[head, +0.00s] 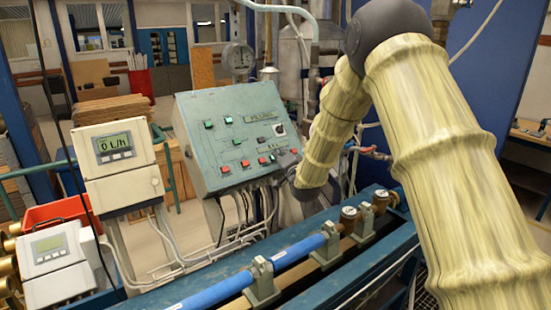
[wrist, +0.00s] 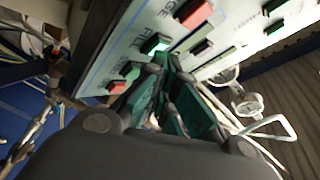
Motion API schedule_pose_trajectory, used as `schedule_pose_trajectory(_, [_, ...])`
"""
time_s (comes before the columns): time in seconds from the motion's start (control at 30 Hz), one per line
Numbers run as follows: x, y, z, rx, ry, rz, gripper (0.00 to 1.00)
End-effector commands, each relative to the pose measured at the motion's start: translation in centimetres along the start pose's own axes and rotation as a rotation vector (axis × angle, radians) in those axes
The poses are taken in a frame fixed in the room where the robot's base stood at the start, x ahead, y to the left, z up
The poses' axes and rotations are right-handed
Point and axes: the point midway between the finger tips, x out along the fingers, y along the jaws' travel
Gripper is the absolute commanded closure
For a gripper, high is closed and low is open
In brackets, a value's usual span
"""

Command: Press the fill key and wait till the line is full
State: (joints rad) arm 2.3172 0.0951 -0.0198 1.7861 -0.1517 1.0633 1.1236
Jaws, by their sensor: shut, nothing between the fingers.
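The green-grey control panel (head: 215,125) stands tilted in the middle of the head view, with several green and red keys. My gripper (head: 287,158) is at the panel's lower right edge, shut and empty. In the wrist view my gripper's fingertips (wrist: 166,62) are close beside a green key (wrist: 156,44); I cannot tell whether they touch it. A red key (wrist: 193,13) and another red key (wrist: 117,87) lie on either side. The upper meter display (head: 113,145) reads 0 L/h.
A blue pipe (head: 210,295) in clamps runs along the bench below the panel. A second meter (head: 50,250) stands at lower left by a red bin (head: 65,212). A round gauge (head: 238,58) is behind the panel. Cables hang under the panel.

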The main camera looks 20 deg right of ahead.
Motion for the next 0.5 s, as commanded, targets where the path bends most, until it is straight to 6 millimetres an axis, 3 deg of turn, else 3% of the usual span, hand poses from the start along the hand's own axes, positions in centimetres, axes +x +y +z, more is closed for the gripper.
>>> schedule_pose_trajectory(0.5, [-0.41, -0.42, -0.33, 0.001, 0.0, -0.001, 1.0])
